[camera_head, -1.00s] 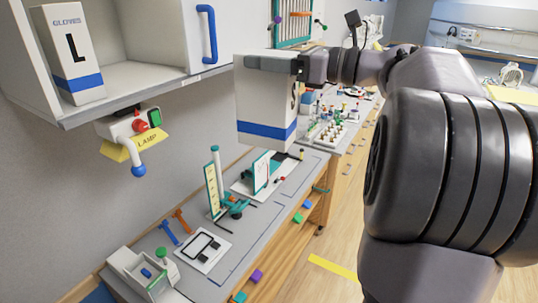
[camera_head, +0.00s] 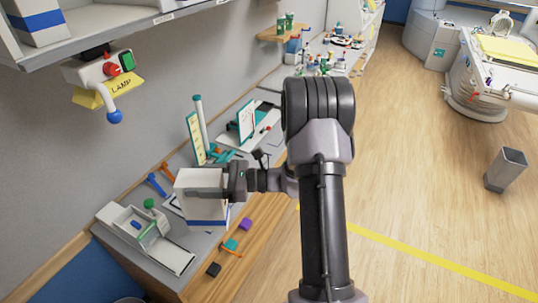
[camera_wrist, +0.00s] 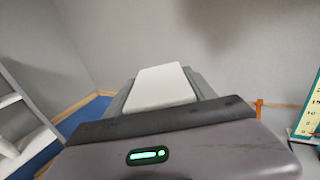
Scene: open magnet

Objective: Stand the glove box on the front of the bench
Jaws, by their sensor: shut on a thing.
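The glove box (camera_head: 200,206), white with a blue band near its bottom, is upright in my gripper (camera_head: 208,192). One finger lies across its near face; the other is hidden behind the box. It is at the near part of the bench (camera_head: 215,250), close to the front edge. I cannot tell whether its base touches the bench top. In the wrist view the white top of the box (camera_wrist: 163,87) shows between the fingers of my gripper (camera_wrist: 165,103).
Another white box with a blue band (camera_head: 37,22) stands on the wall shelf (camera_head: 95,42). An open grey-white container (camera_head: 135,225) is left of the held box. A yellow chart stand (camera_head: 194,138) and tools are behind it. Coloured blocks (camera_head: 231,245) are along the bench's front side.

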